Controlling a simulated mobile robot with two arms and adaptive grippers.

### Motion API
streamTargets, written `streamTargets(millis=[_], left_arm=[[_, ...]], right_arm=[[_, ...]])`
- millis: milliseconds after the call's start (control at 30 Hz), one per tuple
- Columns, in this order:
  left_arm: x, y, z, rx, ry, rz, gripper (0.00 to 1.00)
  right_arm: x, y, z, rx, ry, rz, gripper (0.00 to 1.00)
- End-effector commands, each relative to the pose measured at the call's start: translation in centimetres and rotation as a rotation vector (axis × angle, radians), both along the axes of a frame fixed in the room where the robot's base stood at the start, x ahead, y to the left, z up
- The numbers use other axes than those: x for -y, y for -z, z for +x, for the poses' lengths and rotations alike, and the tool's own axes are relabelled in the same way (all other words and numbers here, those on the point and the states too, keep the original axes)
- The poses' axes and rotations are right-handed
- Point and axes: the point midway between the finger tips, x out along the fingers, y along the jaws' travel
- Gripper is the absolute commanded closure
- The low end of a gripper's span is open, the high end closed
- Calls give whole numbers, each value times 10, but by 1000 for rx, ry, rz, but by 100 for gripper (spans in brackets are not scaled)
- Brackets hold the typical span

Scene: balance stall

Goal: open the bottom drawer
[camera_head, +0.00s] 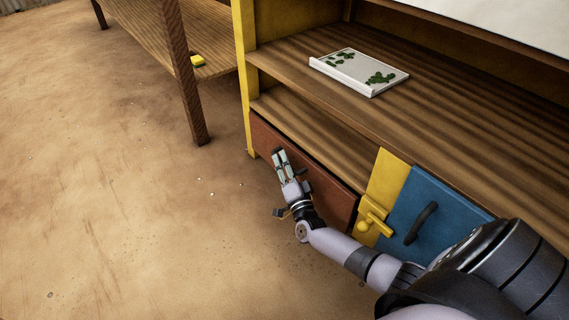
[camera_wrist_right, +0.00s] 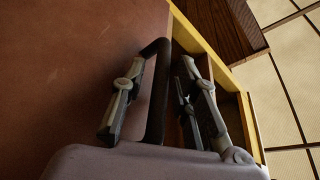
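The drawer has a red-brown front (camera_head: 325,188) low on the left of the stall in the head view. The front also fills the left of the right wrist view (camera_wrist_right: 70,75). Its black bar handle (camera_wrist_right: 155,92) shows in the wrist view. My right gripper (camera_head: 278,156) is at the drawer front in the head view. In the wrist view my right gripper (camera_wrist_right: 160,100) is open, with the handle between its fingers. Whether a finger touches the handle I cannot tell. The gripper hides the handle in the head view. My left gripper is out of view.
A yellow panel (camera_head: 388,178) with a knob and a blue door (camera_head: 440,212) with a black handle stand right of the drawer. A white tray (camera_head: 360,72) with green pieces lies on the shelf above. The sandy floor (camera_head: 120,200) at the left is clear.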

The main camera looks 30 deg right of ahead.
Motion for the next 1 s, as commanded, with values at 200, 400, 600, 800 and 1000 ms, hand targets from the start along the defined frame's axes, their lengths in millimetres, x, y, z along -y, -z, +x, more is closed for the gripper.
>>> streamTargets(millis=[200, 400, 600, 800, 1000], left_arm=[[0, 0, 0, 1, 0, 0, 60], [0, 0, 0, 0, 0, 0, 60], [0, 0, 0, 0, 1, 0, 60], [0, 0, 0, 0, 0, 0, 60], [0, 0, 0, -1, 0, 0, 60]], right_arm=[[0, 0, 0, 0, 0, 0, 89], [0, 0, 0, 0, 0, 0, 100], [0, 1, 0, -1, 1, 0, 100], [0, 1, 0, -1, 1, 0, 100], [0, 1, -1, -1, 1, 0, 100]])
